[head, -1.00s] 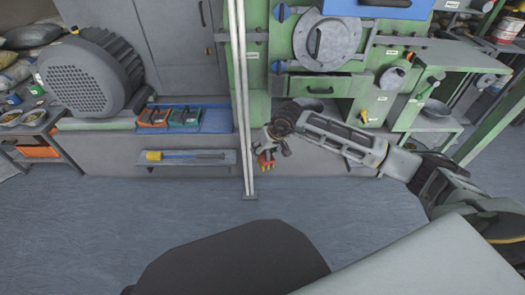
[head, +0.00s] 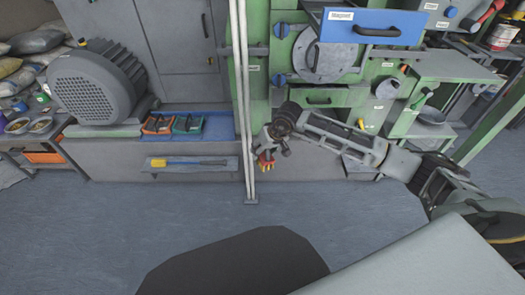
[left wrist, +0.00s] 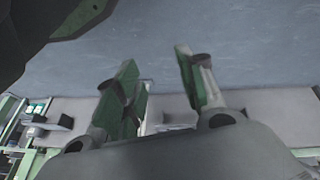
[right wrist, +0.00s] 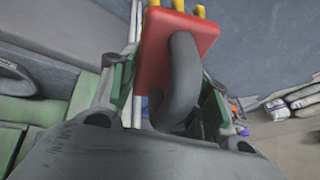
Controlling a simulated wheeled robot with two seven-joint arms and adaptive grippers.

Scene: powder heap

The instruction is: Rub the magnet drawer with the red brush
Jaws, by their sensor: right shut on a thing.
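The magnet drawer (head: 335,25) is a blue box front with a label and a dark handle, pulled out at the top right of the head view. The red brush (head: 265,165) hangs below my right gripper (head: 272,147), low and left of the drawer and well apart from it. In the right wrist view the brush (right wrist: 158,55) shows a red block, yellow bristles and a grey loop handle between the fingers. My right gripper is shut on that handle. My left gripper (left wrist: 160,75) shows only in the left wrist view, its fingers apart and empty.
A white vertical post (head: 242,100) stands close to the brush. The green machine (head: 345,97) with a round grey cover is below the drawer. A grey motor (head: 93,85), trays and a low shelf (head: 218,170) with a yellow-and-blue tool lie left. The floor is clear.

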